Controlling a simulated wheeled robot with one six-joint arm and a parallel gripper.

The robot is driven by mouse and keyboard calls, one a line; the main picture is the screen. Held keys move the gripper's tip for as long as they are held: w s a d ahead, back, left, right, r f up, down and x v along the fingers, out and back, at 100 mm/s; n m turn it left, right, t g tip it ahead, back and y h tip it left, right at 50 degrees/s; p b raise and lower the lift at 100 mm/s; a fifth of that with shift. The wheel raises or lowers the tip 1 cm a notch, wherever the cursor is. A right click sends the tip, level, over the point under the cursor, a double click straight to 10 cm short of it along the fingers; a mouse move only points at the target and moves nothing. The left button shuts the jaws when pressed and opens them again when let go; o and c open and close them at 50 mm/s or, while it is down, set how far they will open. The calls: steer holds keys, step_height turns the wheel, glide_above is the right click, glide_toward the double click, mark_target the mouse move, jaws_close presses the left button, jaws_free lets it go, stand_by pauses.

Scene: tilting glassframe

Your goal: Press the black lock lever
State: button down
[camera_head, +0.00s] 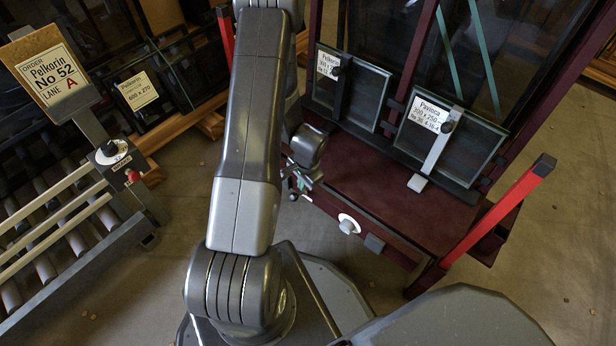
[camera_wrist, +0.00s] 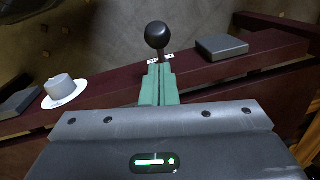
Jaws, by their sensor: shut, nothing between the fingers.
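The black lock lever shows in the wrist view as a round black ball knob (camera_wrist: 157,35) on a short stem at the edge of the dark red beam. Small white marks flank its base. My gripper (camera_wrist: 158,68) is shut and empty, its green fingers together just short of the stem and pointing at it. I cannot tell whether the fingertips touch the lever. In the head view my gripper (camera_head: 302,182) is at the left front corner of the dark red frame; the lever there is small and mostly lost beside the fingers.
A white round knob (camera_wrist: 62,90) and a grey block (camera_wrist: 222,46) sit on the beam either side of the lever. A red post (camera_head: 495,215) rises at right. A roller conveyor (camera_head: 60,235) stands at left.

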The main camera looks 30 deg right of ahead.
steer(key=shift+s+a+f, duration=0.1)
steer(key=shift+a+f, duration=0.4)
steer(key=shift+a, duration=0.05)
